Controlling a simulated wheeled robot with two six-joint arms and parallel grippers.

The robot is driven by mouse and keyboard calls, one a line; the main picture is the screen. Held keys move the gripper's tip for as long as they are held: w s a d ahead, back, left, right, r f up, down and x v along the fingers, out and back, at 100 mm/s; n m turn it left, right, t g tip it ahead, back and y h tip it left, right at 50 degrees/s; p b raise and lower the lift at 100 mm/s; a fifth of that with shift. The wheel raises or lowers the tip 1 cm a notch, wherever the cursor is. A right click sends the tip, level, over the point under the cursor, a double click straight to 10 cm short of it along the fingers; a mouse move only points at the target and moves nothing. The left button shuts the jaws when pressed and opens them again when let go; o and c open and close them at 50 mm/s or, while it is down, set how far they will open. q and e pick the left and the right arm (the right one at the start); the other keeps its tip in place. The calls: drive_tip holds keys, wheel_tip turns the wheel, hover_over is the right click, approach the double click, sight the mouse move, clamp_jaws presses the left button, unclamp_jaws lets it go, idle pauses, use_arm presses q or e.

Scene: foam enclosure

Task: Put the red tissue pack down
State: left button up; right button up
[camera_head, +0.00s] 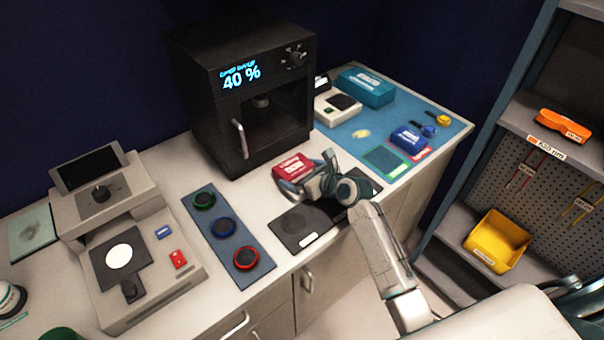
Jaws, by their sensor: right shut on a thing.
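The red tissue pack (293,165) with a white label is in front of the black oven-like box, over the pale counter. My right gripper (297,186) is shut on its near side, its arm reaching in from the lower right. I cannot tell whether the pack touches the counter or hangs just above it. The gripper hides part of the counter and of the dark mat below it. My left gripper is not in view.
A black box (218,115) showing 40 % stands behind the pack. A blue mat (352,132) holds a blue pack (410,138) and a teal box (365,86). A dark pad (302,228) lies in front, and a strip with several rings (214,242) to the left.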

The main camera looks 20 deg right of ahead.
drive_tip(key=shift+f, duration=0.45)
drive_tip(key=shift+f, duration=0.1)
drive_tip(key=o, duration=0.6)
drive_tip(key=shift+c, duration=0.2)
drive_tip(key=b+v, duration=0.1)
drive_tip(key=v, duration=1.1)
